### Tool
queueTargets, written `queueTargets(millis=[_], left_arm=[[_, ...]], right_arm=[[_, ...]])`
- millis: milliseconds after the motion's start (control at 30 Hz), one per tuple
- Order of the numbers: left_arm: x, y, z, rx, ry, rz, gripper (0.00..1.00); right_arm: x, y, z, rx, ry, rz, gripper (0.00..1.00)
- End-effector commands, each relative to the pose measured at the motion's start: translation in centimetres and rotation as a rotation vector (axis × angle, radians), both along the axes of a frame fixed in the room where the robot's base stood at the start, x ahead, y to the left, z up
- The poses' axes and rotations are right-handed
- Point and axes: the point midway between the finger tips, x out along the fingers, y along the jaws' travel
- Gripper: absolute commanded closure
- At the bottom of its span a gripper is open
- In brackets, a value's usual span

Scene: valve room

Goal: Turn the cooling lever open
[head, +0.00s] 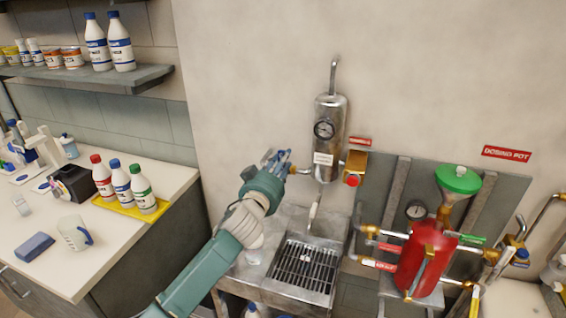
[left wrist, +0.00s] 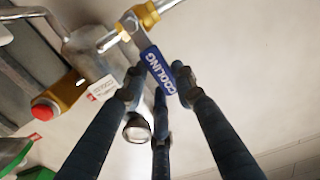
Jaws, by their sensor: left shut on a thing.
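The cooling lever (left wrist: 158,70) has a blue handle with white COOLING lettering. In the left wrist view it points away from its brass fitting (left wrist: 146,14), roughly crosswise to the pipe. My left gripper (left wrist: 158,88) has its dark fingers closed around the handle's outer end, with fingers on both sides. In the head view my left gripper (head: 281,160) is at the pipe left of the steel cylinder (head: 329,135), and its fingers hide most of the lever. My right gripper is not in view.
A steel sink with a grate (head: 303,268) lies below. A red dosing pot (head: 425,255) with a green funnel (head: 458,180) stands right. Bottles in a yellow tray (head: 130,208) stand left.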

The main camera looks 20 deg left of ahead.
Motion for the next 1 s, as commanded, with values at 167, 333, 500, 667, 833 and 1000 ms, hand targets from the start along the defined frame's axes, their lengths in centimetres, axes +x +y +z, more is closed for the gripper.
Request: queueTargets(millis=[167,333,500,667,833,1000], left_arm=[[0.0,0.7,0.0,-0.098,0.002,0.001,1.00],[0.1,1.6,-0.1,-0.237,0.007,0.001,1.00],[0.1,2.7,-0.4,-0.399,0.014,0.001,1.00],[0.1,3.7,-0.8,-0.551,0.019,0.001,1.00],[0.2,4.6,-1.4,-0.711,0.022,0.002,1.00],[0.2,5.4,-2.1,-0.874,0.028,0.001,1.00]], right_arm=[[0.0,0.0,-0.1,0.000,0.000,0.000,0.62],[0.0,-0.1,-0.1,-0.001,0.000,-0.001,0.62],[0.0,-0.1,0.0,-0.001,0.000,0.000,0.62],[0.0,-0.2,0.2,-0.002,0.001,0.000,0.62],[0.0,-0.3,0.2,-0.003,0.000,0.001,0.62],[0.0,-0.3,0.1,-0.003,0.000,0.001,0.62]])
